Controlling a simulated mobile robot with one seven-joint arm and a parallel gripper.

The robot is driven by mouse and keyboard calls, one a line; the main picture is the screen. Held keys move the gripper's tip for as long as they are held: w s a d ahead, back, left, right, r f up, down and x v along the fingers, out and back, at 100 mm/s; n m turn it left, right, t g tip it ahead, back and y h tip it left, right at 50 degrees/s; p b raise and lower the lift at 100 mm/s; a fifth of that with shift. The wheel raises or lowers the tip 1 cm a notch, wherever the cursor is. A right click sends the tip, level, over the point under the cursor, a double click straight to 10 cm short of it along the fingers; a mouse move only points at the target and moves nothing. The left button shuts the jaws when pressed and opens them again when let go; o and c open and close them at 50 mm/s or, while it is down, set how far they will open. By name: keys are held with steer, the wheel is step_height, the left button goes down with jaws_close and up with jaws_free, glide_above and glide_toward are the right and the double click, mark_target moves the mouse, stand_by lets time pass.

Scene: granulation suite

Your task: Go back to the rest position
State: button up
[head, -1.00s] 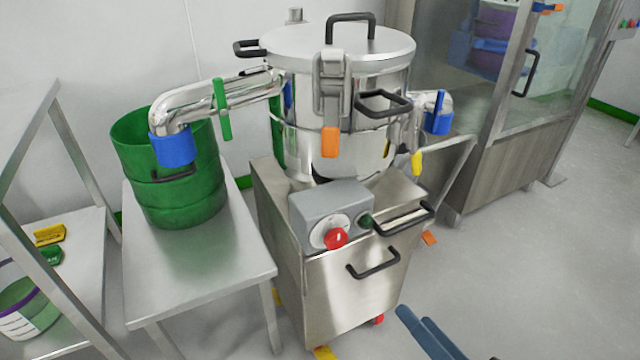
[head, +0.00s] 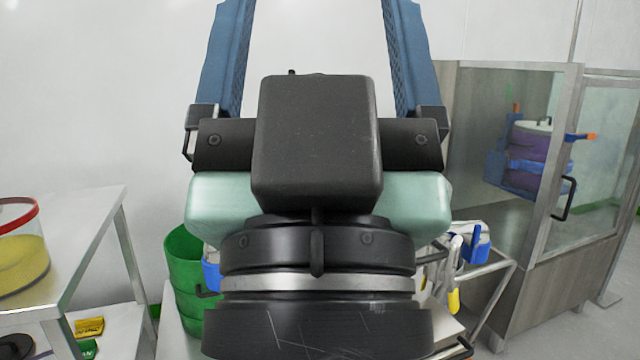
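My gripper (head: 318,20) fills the middle of the head view, close to the camera and pointing up. Its two blue fingers stand wide apart at the top, with only the white wall visible between them. It is open and empty. Its dark body and wrist hide most of the steel granulator and its cart behind; only bits of the machine's right side (head: 455,262) and a handle show at the lower right.
A green drum (head: 183,265) stands at the lower left, partly hidden by my wrist. A steel shelf (head: 95,215) at the left holds a red-rimmed tub (head: 20,245) of yellow material. A glazed cabinet (head: 500,215) with a purple drum (head: 528,150) inside stands at the right.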

step_height(320, 180, up, 32)
steer(key=p, duration=2.9)
steer(key=shift+f, duration=0.25)
steer(key=shift+w, duration=0.1)
